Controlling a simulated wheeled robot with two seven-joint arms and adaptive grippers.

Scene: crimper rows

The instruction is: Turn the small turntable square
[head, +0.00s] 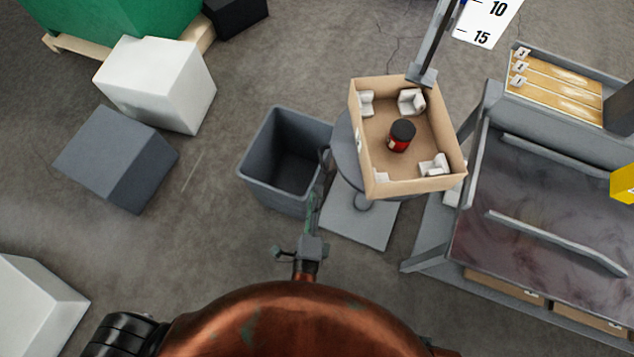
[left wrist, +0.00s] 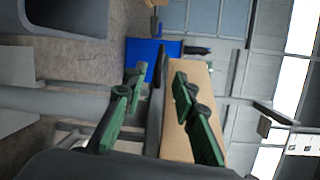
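The small turntable (head: 344,150) is a grey round disc on a post over a square grey base plate (head: 350,225). An open cardboard box (head: 455,183) sits on it, its sides tilted in the head view. White corner pads and a red jar with a black lid (head: 401,136) are inside. My left gripper (head: 322,165) is at the turntable's left edge. In the left wrist view the green fingers of my left gripper (left wrist: 155,108) are apart, with the dark disc edge between them and the box wall (left wrist: 205,78) behind. Contact cannot be told. My right gripper is not in view.
A grey bin (head: 262,185) stands just left of the turntable. A bench with a dark top (head: 540,215) is close on the right. A grey post (head: 432,45) rises behind the box. White and grey blocks (head: 160,80) lie at the left.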

